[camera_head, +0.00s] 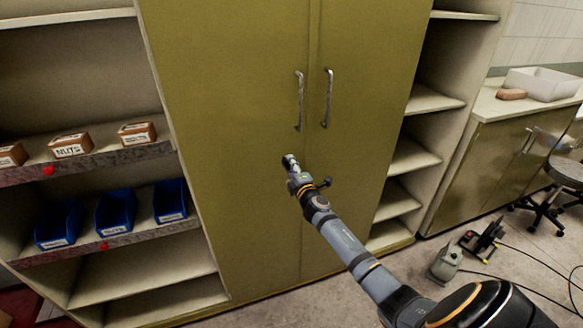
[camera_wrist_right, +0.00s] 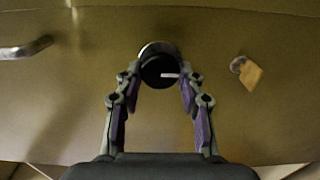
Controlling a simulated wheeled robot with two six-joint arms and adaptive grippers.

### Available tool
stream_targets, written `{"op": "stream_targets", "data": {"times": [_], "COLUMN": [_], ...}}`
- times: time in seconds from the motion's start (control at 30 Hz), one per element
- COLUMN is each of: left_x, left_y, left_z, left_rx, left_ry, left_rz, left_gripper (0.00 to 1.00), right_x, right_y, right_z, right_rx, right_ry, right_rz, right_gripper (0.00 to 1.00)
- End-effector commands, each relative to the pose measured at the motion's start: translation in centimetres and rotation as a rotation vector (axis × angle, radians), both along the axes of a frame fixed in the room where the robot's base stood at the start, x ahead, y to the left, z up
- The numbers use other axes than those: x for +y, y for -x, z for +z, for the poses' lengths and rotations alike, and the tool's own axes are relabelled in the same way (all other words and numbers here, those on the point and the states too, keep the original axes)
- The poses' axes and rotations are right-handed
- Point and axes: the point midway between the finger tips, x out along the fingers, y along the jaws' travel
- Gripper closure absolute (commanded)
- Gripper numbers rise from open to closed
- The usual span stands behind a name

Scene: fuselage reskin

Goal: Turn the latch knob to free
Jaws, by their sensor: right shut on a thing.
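The latch knob (camera_wrist_right: 157,68) is a round black knob with a pale ring behind it, set on the olive cabinet door (camera_wrist_right: 70,90). A white mark on its face points to the right in the right wrist view. My right gripper (camera_wrist_right: 160,77) is shut on the knob, one finger on each side of it. In the head view the right gripper (camera_head: 291,162) is against the left door (camera_head: 235,120), below its handle, and it hides the knob. My left gripper is not in view.
Two upright metal handles, a left one (camera_head: 299,100) and a right one (camera_head: 328,98), stick out above my gripper. A key with a yellowish tag (camera_wrist_right: 250,76) is beside the knob. Open shelves with blue bins (camera_head: 115,212) stand left. A stool (camera_head: 566,172) is far right.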

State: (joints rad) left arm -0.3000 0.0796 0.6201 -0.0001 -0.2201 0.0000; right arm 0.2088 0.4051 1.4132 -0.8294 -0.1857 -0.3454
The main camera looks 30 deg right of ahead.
Motion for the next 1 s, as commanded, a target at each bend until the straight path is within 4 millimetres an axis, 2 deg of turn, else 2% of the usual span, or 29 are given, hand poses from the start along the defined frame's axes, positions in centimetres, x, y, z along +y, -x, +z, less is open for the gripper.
{"op": "stream_targets", "data": {"times": [0.53, 0.57, 0.7, 1.0], "left_x": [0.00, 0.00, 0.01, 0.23], "left_y": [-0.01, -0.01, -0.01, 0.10], "left_z": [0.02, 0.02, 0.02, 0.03], "left_rx": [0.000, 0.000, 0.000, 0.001], "left_ry": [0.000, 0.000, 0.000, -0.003], "left_rz": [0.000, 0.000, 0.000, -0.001], "left_gripper": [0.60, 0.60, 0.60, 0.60], "right_x": [0.04, 0.05, 0.03, 0.03], "right_y": [0.01, 0.01, 0.01, 0.18], "right_z": [-0.09, -0.09, -0.08, -0.08], "right_rx": [0.006, 0.006, 0.006, 0.006], "right_ry": [0.020, 0.020, 0.020, 0.020], "right_rz": [0.001, 0.001, 0.001, 0.000], "right_gripper": [0.93, 0.57, 0.40, 0.40]}}
